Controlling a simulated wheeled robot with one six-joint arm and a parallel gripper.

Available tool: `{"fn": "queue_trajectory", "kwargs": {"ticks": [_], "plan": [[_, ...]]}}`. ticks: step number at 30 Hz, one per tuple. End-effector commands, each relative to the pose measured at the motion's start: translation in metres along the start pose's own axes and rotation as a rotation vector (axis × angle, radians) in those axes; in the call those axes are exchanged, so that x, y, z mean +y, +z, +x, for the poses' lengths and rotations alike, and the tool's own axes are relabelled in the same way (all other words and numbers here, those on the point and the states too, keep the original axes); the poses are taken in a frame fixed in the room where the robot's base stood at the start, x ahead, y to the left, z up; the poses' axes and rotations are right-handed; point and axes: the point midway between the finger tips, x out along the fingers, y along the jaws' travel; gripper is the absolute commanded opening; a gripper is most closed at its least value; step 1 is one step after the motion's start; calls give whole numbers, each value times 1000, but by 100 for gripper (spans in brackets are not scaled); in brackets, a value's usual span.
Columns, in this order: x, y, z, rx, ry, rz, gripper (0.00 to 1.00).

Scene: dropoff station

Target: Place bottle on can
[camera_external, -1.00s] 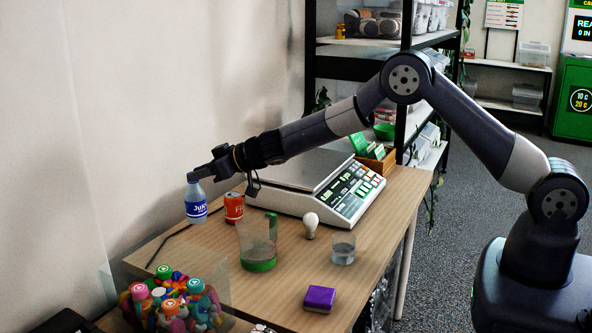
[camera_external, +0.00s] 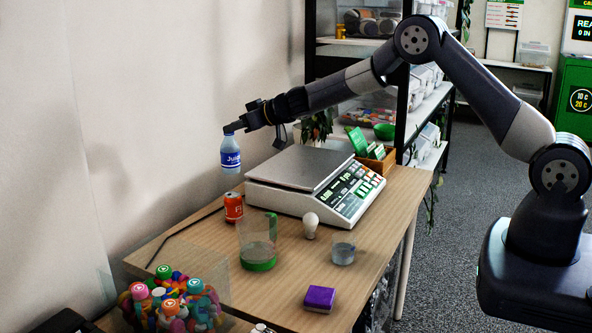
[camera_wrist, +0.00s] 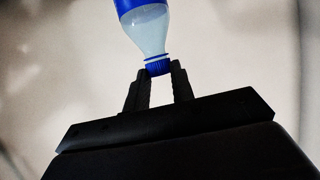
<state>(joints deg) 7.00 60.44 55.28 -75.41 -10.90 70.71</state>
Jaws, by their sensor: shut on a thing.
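The bottle (camera_external: 230,156) is clear with a blue label and a blue cap. It hangs upright in the air above the orange can (camera_external: 233,206), with a visible gap between them in the external view. My gripper (camera_external: 233,130) is shut on the bottle's cap from above. In the wrist view, my gripper's two dark fingers (camera_wrist: 160,82) pinch the blue cap, and the bottle (camera_wrist: 148,28) extends out of the top of the picture. The can stands upright on the table by the scale and does not show in the wrist view.
A clear pitcher with a green base (camera_external: 257,250), a light bulb (camera_external: 311,226), a glass (camera_external: 342,250) and a purple block (camera_external: 319,298) stand on the table (camera_external: 285,285). A scale (camera_external: 325,190) is right of the can.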

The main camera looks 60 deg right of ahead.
Motion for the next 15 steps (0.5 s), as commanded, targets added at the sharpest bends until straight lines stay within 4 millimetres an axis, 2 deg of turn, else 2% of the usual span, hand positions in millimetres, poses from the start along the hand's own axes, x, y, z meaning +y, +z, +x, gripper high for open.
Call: {"fn": "queue_trajectory", "kwargs": {"ticks": [1, 3, 11, 15], "plan": [[0, 14, 6, 0, -1, 2, 0], [0, 22, 9, 0, -1, 1, 0], [-1, 33, 14, 0, -1, 1, 0], [-1, 48, 20, -1, -1, 1, 0]]}}
